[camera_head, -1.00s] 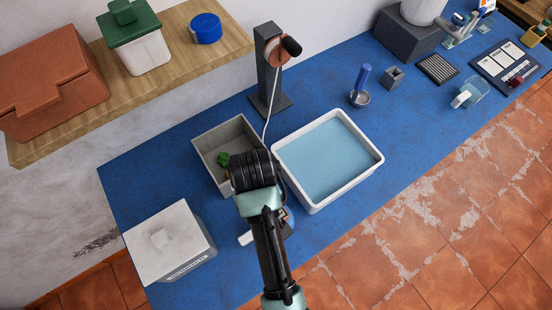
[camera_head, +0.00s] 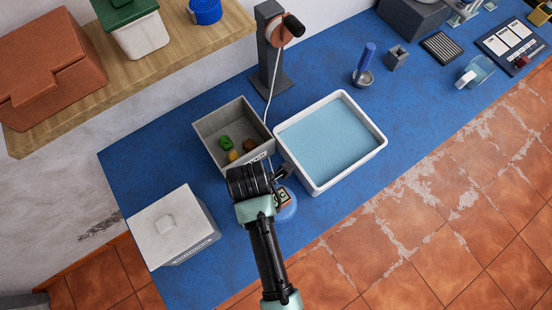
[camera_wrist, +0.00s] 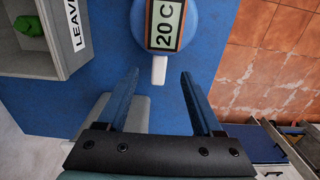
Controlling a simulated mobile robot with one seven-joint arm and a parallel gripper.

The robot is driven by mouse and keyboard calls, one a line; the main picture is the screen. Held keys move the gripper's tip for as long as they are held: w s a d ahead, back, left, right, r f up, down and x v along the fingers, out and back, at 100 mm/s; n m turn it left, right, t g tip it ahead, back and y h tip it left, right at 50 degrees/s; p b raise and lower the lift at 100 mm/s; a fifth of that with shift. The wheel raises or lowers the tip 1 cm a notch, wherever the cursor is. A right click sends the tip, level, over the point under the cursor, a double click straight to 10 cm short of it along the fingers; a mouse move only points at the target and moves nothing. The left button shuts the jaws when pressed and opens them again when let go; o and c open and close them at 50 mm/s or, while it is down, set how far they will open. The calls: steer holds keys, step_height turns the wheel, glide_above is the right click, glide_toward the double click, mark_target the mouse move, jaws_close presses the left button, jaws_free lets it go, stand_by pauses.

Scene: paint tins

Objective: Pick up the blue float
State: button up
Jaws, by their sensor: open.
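In the head view the float (camera_head: 288,212) is partly hidden behind my arm, just below the white basin. In the wrist view my gripper (camera_wrist: 160,82) is open, its two blue fingers pointing at the float. The white stem's end lies between the fingertips, with space on both sides. The float's body is beyond the tips, and its top is cut off by the picture edge.
A grey bin (camera_head: 205,128) marked "LEAVE" holds green, yellow and brown pieces. A white basin of water (camera_head: 376,137) stands beside it. A reel stand (camera_head: 270,65) with a cord stands behind. A white-lidded box (camera_head: 165,222) is at left. The bench's front edge is close.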

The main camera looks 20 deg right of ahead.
step_height(320, 180, down, 10)
steer(key=shift+f, duration=0.25)
stand_by(0.4)
jaws_close()
